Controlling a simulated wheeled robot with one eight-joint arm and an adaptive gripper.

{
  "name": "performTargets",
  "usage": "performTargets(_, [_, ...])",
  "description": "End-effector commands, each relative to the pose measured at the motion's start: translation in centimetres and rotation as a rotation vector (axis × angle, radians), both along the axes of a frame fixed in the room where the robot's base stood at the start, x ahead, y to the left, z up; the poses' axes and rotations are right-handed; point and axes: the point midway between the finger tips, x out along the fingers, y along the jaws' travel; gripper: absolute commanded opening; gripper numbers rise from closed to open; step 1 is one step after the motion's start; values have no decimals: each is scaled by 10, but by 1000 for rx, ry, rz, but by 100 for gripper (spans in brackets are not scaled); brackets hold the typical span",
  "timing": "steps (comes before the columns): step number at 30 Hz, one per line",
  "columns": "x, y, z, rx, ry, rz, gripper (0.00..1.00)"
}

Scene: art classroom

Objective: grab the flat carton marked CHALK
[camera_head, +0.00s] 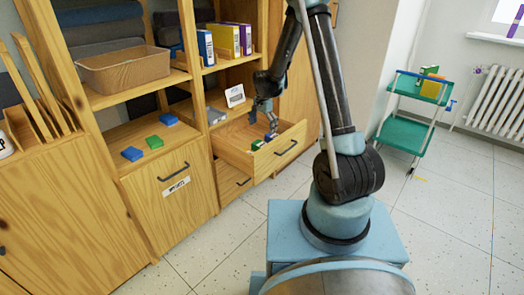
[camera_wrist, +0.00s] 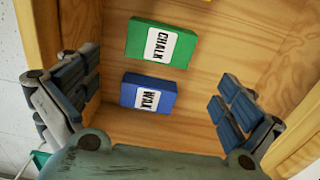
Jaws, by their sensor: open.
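The green flat carton marked CHALK (camera_wrist: 140,37) lies flat in an open wooden drawer (camera_head: 285,150), label facing up. In the wrist view it is above the blue carton marked WAX (camera_wrist: 163,97), with a narrow gap between them. The green carton also shows small in the head view (camera_head: 257,145). My gripper (camera_wrist: 156,84) is open and empty over the drawer. Its fingers stand wide to the left and right, with the WAX carton nearer the middle between them. The CHALK carton lies further up, near the fingertip level. Neither finger appears to touch a carton.
Drawer walls (camera_wrist: 45,25) stand close beside the fingers. A green cart (camera_head: 405,133) stands at right; the tiled floor between is clear.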

Motion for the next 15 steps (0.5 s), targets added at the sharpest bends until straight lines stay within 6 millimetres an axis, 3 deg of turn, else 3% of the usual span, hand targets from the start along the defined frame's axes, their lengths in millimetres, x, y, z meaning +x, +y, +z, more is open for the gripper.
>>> performTargets(9, [0,0,-48,0,0,0,100])
performTargets(15, [0,0,-64,0,0,0,100])
